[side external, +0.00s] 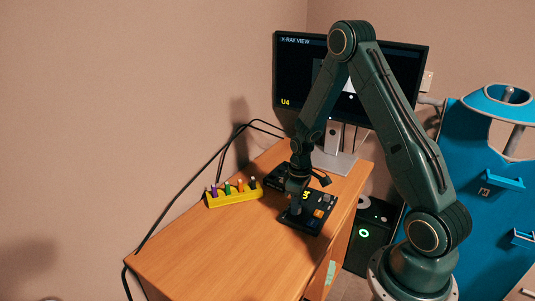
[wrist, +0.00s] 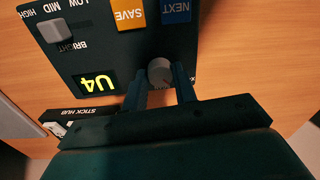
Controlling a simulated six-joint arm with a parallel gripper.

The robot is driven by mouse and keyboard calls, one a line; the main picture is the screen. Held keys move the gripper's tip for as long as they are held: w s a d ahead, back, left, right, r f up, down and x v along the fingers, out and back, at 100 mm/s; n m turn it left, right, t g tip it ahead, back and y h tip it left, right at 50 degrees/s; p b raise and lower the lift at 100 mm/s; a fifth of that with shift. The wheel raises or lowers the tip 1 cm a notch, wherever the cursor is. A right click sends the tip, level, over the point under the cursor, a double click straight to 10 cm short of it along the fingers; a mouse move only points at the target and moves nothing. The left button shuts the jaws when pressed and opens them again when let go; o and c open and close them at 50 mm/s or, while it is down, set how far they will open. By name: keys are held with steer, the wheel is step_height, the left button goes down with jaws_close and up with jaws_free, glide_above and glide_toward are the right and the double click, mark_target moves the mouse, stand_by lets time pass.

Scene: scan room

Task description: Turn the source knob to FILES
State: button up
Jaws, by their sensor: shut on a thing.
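The source knob (wrist: 158,70) is a round grey knob on the dark control panel (wrist: 98,50), seen in the wrist view. My gripper (wrist: 160,76) is shut on it, one dark finger on each side. The labels around the knob are hidden or cannot be read, so I cannot tell where it points. The panel's small display (wrist: 96,84) reads U4 in yellow. In the side view my gripper (side external: 295,208) reaches down onto the control panel (side external: 318,212) on the desk, and the knob is hidden there.
The panel also has an orange SAVE button (wrist: 130,15), a blue NEXT button (wrist: 176,10) and a brightness slider (wrist: 55,31). A yellow rack (side external: 235,199) of colored sticks stands to the left. The monitor (side external: 290,75) behind shows X-RAY VIEW and U4. The desk's front left is clear.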

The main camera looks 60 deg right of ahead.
steer(key=m, duration=0.9)
steer(key=shift+t, duration=0.3)
steer(key=m, duration=0.9)
steer(key=shift+h, duration=0.3)
steer(key=o, duration=1)
steer(key=shift+r, duration=0.15)
steer(key=shift+s+r, duration=0.2)
steer(key=shift+r, duration=3.2)
steer(key=shift+s+r, duration=0.2)
steer(key=shift+r, duration=3.2)
